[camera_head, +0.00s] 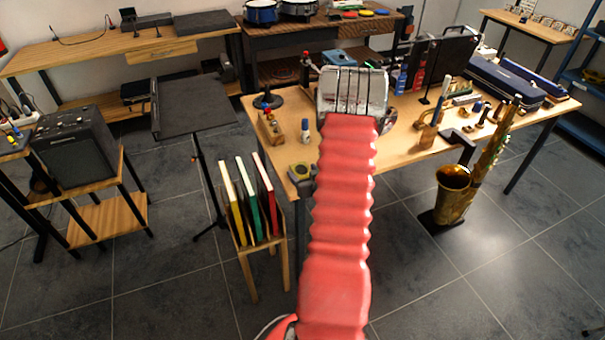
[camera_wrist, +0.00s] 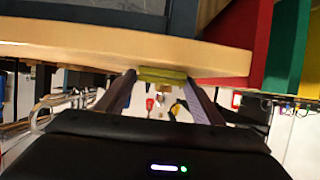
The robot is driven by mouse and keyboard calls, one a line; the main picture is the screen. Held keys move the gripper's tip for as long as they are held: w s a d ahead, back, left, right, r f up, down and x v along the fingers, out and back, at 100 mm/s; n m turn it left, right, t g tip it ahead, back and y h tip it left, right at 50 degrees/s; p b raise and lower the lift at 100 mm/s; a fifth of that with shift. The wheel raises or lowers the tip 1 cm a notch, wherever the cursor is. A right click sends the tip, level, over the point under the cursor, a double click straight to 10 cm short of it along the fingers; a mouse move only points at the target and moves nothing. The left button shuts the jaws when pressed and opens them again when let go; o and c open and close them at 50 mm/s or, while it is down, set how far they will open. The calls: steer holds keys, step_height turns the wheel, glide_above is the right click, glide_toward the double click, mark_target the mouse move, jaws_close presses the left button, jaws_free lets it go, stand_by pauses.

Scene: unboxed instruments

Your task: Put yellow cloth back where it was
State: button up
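In the wrist view, a small folded yellow-green piece, which looks like the yellow cloth (camera_wrist: 163,75), fills the gap between the tips of my gripper (camera_wrist: 162,80). Both fingers appear to touch its ends, so the gripper looks shut on it. It overlaps the pale wooden edge of a surface behind it; I cannot tell whether it touches that edge. In the head view, my red arm hides my gripper and the cloth.
The wooden table (camera_head: 403,151) carries bottles, cases and small instrument parts. A rack with yellow, green and red folders (camera_head: 249,202) stands left of my arm. A saxophone (camera_head: 455,190) stands at right. Floor between is clear.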

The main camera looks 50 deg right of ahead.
steer(key=shift+o, duration=0.6)
steer(key=shift+r, duration=0.1)
steer(key=v, duration=1.2)
steer(key=shift+r, duration=0.1)
